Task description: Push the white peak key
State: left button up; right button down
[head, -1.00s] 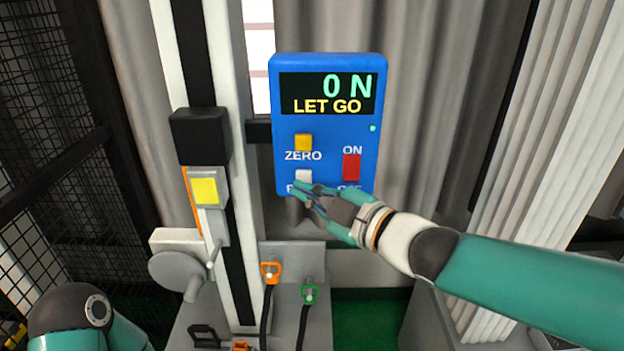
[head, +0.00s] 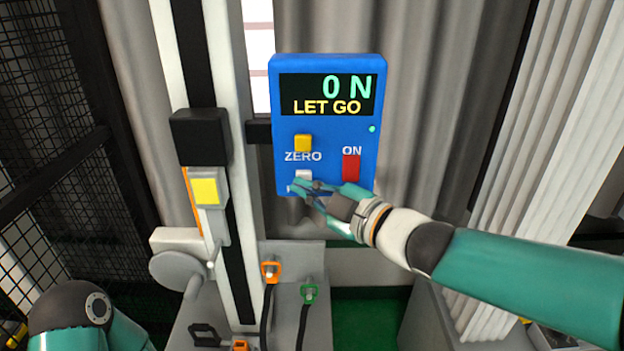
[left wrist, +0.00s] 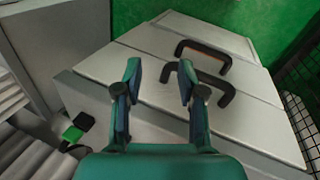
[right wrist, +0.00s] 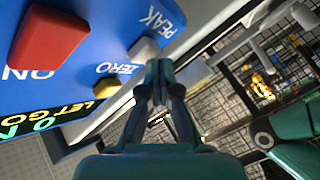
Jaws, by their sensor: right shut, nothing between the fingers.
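The blue readout box (head: 327,125) shows "0 N" and "LET GO". Its white peak key (head: 303,175) sits below the yellow ZERO key (head: 303,142); my right fingertips cover its lower part and its label in the head view. The white key (right wrist: 143,50) and the word PEAK also show in the right wrist view. My right gripper (head: 298,188) is shut and empty, with its tips at the key's lower edge; I cannot tell whether they touch it. My left gripper (left wrist: 158,72) is open and empty, above a grey surface.
A red switch (head: 351,168) marked ON is right of the keys, close to my right gripper. A white and black column (head: 236,220) with a yellow-faced block (head: 205,190) stands left. Orange (head: 270,271) and green (head: 309,293) cable clips are below. Black handles (left wrist: 203,55) lie under my left gripper.

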jog(key=shift+w, duration=0.45)
dwell(0.3)
jog(key=shift+s, duration=0.1)
dwell(0.3)
jog(key=shift+s+b, duration=0.3)
jog(key=shift+s, duration=0.5)
jog(key=shift+s, duration=0.1)
jog(key=s+b, duration=0.2)
jog(key=s, duration=0.2)
jog(key=shift+s, duration=0.4)
